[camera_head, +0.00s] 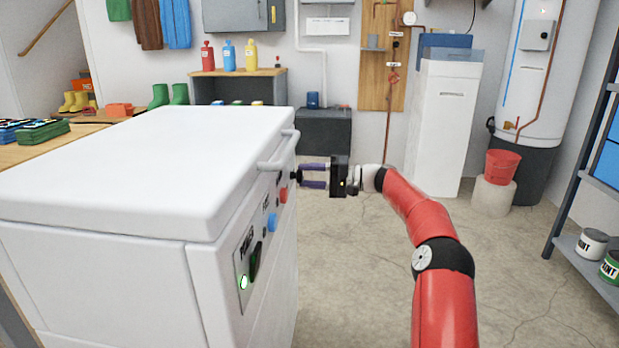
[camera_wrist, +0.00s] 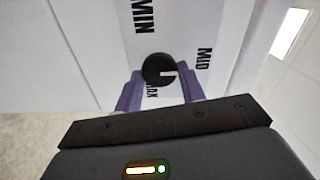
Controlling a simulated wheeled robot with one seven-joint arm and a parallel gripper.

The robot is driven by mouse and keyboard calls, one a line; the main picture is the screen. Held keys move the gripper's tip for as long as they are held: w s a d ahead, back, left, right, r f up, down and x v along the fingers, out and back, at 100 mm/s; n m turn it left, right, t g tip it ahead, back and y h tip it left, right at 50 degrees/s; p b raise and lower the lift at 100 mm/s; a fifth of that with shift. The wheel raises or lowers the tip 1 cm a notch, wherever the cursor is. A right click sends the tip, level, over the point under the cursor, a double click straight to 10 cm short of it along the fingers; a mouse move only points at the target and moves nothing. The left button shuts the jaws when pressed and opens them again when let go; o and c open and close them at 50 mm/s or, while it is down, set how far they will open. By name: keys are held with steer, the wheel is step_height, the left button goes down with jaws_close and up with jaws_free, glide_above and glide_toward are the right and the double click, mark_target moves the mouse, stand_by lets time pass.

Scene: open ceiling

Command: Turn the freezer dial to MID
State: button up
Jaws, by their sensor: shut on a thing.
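The white chest freezer (camera_head: 120,160) fills the left of the head view, lid closed. Its black round dial (camera_wrist: 158,69) shows in the wrist view on a light plate. The labels MIN (camera_wrist: 144,16), MID (camera_wrist: 203,60) and a partly hidden MAX (camera_wrist: 152,91) surround it. A pale notch on the dial faces right, toward the MID side; exact alignment is hard to tell. My gripper (camera_wrist: 159,78) has its purple fingers on either side of the dial and is shut on it. In the head view my gripper (camera_head: 302,175) reaches the freezer's front from the right.
The lid handle (camera_head: 281,152) juts out just above my gripper. A red button (camera_head: 283,195), a blue button (camera_head: 272,222) and a black switch (camera_head: 255,261) sit on the same front. The concrete floor (camera_head: 350,270) right of the freezer is clear.

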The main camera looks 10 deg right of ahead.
steer(key=o, duration=1)
steer(key=shift+c, duration=0.2)
steer(key=v, duration=0.7)
steer(key=shift+d+p, duration=0.35)
steer(key=shift+p, duration=0.1)
steer(key=shift+s, duration=0.15)
